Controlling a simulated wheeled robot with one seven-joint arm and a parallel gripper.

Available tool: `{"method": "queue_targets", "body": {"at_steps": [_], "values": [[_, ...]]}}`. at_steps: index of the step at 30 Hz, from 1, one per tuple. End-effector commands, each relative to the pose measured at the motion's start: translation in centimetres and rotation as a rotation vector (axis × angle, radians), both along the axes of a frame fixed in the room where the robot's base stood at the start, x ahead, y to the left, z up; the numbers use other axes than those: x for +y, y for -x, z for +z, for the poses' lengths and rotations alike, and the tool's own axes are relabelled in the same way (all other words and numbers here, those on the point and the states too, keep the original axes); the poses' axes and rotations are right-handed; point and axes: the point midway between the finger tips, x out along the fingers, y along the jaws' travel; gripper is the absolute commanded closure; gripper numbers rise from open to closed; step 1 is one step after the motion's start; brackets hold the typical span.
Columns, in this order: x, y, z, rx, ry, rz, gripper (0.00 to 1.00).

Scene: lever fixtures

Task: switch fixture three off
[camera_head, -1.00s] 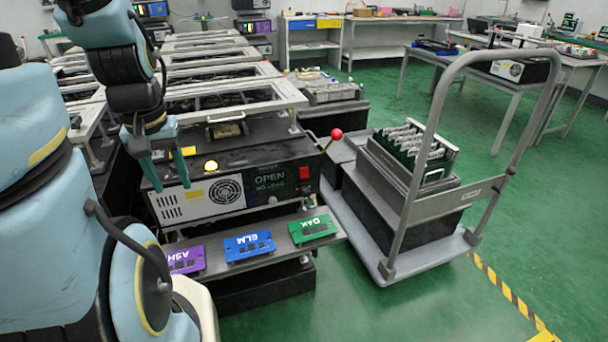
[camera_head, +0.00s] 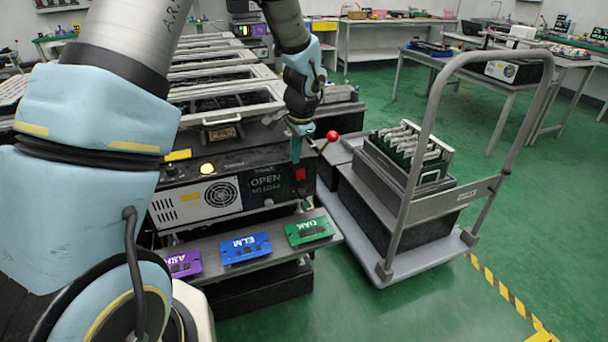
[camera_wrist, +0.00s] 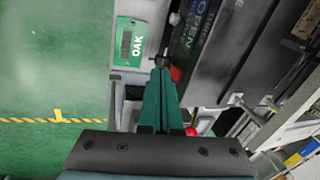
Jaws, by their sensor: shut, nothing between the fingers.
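The fixture (camera_head: 225,192) in front of me is a black and white box with a fan grille. Its dark panel (camera_head: 266,181) reads "OPEN NO LOAD", and a yellow lamp (camera_head: 207,168) glows on top. A lever with a red ball (camera_head: 333,136) stands up at its right end; the ball also shows in the wrist view (camera_wrist: 191,131). I see no number on the fixture. My gripper (camera_head: 296,158) is shut and empty, pointing down just left of the ball. In the wrist view its green fingertips (camera_wrist: 160,70) are together, and the ball is beside the fingers. I cannot tell whether they touch the lever.
Green OAK (camera_head: 309,230), blue ELM (camera_head: 246,248) and purple ASH (camera_head: 183,264) plates lie on the front shelf. A trolley (camera_head: 345,225) with a loaded crate stands at right.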

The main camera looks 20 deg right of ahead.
Motion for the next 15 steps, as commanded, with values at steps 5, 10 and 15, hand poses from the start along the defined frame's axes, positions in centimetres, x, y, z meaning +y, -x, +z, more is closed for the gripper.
{"method": "queue_targets", "body": {"at_steps": [5,10,15], "values": [[-4.2,0.4,-1.5,-0.022,-0.029,-0.139,1.0],[-4.9,0.5,-1.8,-0.027,-0.034,-0.163,1.0],[-4.9,0.5,-1.7,-0.027,-0.033,-0.161,1.0]]}}
